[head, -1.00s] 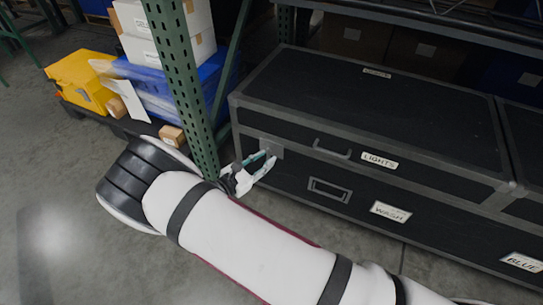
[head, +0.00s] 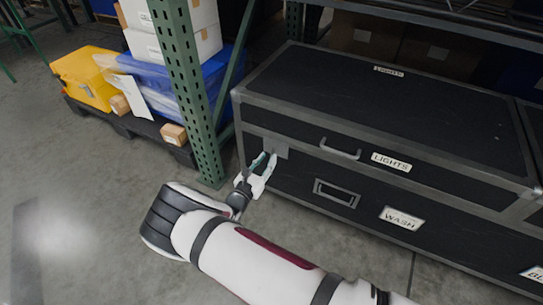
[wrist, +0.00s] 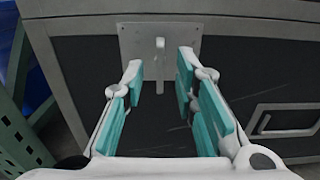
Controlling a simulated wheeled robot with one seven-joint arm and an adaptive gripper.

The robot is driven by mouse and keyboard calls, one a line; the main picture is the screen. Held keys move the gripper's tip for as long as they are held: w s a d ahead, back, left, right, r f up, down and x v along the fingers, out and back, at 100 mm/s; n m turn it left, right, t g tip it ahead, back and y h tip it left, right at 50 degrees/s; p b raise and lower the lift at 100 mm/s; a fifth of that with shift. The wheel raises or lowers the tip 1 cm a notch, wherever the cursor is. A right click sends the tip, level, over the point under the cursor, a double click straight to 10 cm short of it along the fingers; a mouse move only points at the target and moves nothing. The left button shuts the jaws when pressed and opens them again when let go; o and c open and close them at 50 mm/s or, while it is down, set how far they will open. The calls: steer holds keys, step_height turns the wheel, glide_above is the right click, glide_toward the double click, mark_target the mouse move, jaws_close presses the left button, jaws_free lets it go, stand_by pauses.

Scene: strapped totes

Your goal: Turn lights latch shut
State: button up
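The lights case (head: 360,110) is a black trunk with grey edging and a "LIGHTS" label (head: 391,162) on its front. Its latch (wrist: 160,58) is a small grey lever hanging on a square metal plate (wrist: 138,41) at the left of the case front, and the plate also shows in the head view (head: 281,150). My gripper (wrist: 158,75) is open, with its teal-padded fingers on either side of the latch in the wrist view. The fingers look close to the plate; I cannot tell whether they touch it. My gripper also shows in the head view (head: 265,164).
A green perforated rack post (head: 187,90) stands just left of the case. A yellow bin (head: 85,75) and blue tote (head: 150,85) are farther left. The floor in front is clear.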

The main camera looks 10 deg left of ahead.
mark_target(272, 153)
steer(key=shift+b+x, duration=0.5)
steer(key=shift+x, duration=1.65)
jaws_close()
